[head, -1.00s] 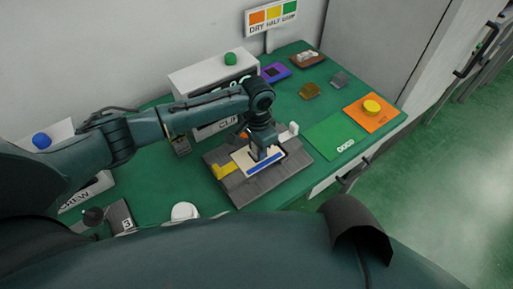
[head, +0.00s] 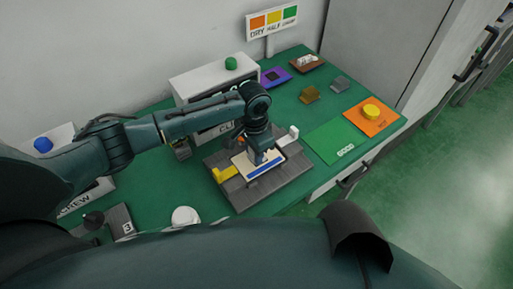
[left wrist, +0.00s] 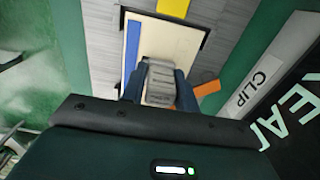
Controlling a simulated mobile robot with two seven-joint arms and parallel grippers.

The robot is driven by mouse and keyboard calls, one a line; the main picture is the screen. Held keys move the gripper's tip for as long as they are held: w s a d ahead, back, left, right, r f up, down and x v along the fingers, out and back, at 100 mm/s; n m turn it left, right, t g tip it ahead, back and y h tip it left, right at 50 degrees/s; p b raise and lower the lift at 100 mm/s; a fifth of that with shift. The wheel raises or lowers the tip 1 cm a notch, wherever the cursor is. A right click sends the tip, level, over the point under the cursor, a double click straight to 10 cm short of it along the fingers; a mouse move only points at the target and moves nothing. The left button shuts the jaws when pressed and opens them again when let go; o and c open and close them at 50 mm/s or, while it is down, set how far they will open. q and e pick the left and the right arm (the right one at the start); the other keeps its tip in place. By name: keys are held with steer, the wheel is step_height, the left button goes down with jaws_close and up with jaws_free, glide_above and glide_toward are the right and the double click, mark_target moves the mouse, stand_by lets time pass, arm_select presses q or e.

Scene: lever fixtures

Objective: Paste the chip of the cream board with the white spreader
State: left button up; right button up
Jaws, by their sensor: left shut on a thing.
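The cream board (head: 242,163) with a blue stripe lies on a grey slatted fixture (head: 292,174) in the middle of the green table. It also shows in the left wrist view (left wrist: 172,41). My left gripper (head: 264,157) is over the board, pointing down. In the left wrist view its fingers are shut on a pale, ribbed block, which I take to be the white spreader (left wrist: 160,82). The spreader's lower end and the chip are hidden by the gripper, so contact cannot be told. My right gripper is not in view.
A yellow clamp (head: 224,174) and a white upright piece (head: 288,135) flank the board. The CLIP box (head: 200,84) stands behind my left arm. A green mat (head: 335,140) and an orange mat (head: 375,122) with a yellow disc lie to the right. A white round knob (head: 185,215) is in front.

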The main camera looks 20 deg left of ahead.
arm_select(q)
steer(key=shift+w+d, duration=0.1)
steer(key=shift+w+d, duration=0.4)
steer(key=shift+d, duration=0.45)
steer(key=shift+s+a, duration=0.65)
steer(key=shift+s, duration=0.1)
steer(key=shift+w, duration=0.1)
steer(key=shift+w+d, duration=0.15)
steer(key=shift+w, duration=0.3)
